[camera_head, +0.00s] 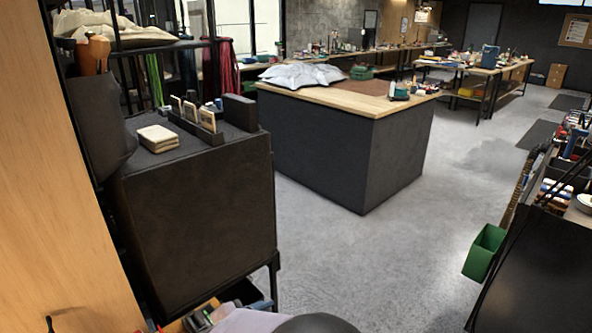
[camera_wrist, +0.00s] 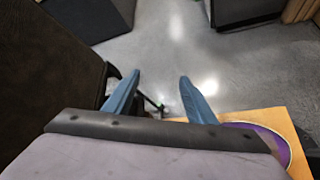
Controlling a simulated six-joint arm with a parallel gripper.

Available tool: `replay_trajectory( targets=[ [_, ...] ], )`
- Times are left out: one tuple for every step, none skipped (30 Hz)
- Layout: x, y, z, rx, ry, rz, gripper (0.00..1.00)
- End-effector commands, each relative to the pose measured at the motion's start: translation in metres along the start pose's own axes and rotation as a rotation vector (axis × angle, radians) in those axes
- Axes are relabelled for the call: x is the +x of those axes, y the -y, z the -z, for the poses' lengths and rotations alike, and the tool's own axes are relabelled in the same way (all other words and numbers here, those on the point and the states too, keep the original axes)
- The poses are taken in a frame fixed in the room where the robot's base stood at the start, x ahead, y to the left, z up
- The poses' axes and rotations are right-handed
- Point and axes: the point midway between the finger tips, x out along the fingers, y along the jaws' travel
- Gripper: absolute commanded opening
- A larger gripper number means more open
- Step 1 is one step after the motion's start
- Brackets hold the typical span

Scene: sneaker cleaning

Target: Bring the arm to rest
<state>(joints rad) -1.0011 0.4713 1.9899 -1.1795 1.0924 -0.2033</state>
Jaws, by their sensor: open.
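My gripper (camera_wrist: 160,92) shows in the wrist view with its two blue fingers spread apart. Nothing is between the fingers except the view of the grey floor beyond. In the head view only a pale rounded part and a dark rounded part of my arm show at the bottom edge. The fingers are not visible there. No sneaker shows clearly in either view.
A dark cabinet (camera_head: 200,230) stands close at the left. A workbench (camera_head: 345,150) with a wooden top stands mid-room. A green bin (camera_head: 484,252) is at the right. A wooden surface (camera_wrist: 262,120) and purple round thing (camera_wrist: 277,143) lie below right. The grey floor (camera_head: 370,260) between is clear.

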Motion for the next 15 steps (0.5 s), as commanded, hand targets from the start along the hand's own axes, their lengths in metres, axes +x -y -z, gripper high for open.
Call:
replay_trajectory(
  targets=[
    [0.013,0.021,-0.029,0.096,-0.002,0.106,0.51],
    [0.018,0.036,-0.042,0.158,-0.008,0.171,0.51],
    [0.025,0.058,-0.059,0.246,-0.014,0.260,0.51],
    [0.028,0.074,-0.070,0.315,-0.018,0.324,0.51],
    [0.030,0.089,-0.079,0.387,-0.021,0.386,0.51],
    [0.030,0.110,-0.091,0.484,-0.025,0.467,0.51],
    [0.030,0.124,-0.098,0.560,-0.029,0.525,0.51],
    [0.028,0.138,-0.105,0.637,-0.029,0.582,0.51],
    [0.024,0.155,-0.112,0.744,-0.031,0.654,0.51],
    [0.021,0.167,-0.117,0.824,-0.030,0.705,0.51],
    [0.017,0.178,-0.121,0.905,-0.029,0.754,0.51],
    [0.012,0.190,-0.125,1.014,-0.027,0.814,0.51],
    [0.008,0.198,-0.127,1.093,-0.024,0.857,0.51],
    [0.004,0.205,-0.129,1.172,-0.022,0.893,0.51],
    [-0.001,0.213,-0.131,1.272,-0.017,0.939,0.51]
  ],
)
